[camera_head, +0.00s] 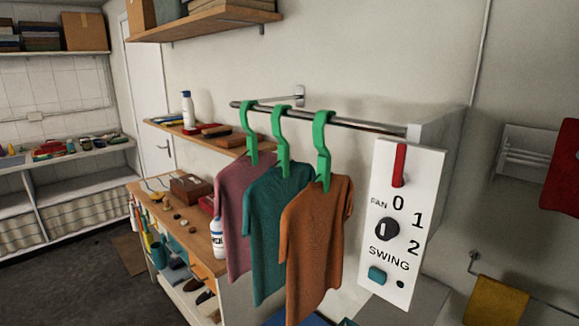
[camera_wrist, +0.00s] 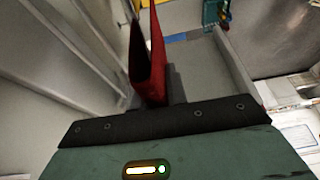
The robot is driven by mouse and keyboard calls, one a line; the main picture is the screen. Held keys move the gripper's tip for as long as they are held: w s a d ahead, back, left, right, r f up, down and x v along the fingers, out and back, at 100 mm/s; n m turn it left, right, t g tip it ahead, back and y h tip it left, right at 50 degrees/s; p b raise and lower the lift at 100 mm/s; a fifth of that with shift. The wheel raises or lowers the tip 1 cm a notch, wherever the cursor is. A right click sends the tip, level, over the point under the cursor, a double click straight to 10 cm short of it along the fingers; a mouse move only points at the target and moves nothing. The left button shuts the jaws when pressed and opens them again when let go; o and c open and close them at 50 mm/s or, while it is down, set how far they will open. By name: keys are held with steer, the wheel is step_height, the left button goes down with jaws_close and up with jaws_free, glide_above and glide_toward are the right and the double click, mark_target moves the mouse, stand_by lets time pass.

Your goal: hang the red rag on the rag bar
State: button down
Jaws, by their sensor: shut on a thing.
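The red rag (camera_head: 562,170) shows at the right edge of the head view, up off any surface and cut off by the frame. In the wrist view a red strip of it (camera_wrist: 156,55) stands edge-on in front of the gripper's dark mount. My gripper (camera_wrist: 148,60) is shut on the rag; its fingertips are hard to make out and it is outside the head view. A thin metal bar (camera_head: 552,307) on the wall at lower right, seemingly the rag bar, carries a yellow rag (camera_head: 500,301). The red rag is above this bar and apart from it.
Further left are a switch panel (camera_head: 402,225) and a rail with shirts (camera_head: 316,240) on green hangers. In the wrist view, a grey-walled tray or basin (camera_wrist: 238,65) lies beyond the rag.

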steer(key=s+a+b, duration=0.2)
steer(key=s+a, duration=0.3)
steer(key=shift+a+b, duration=0.4)
stand_by(0.5)
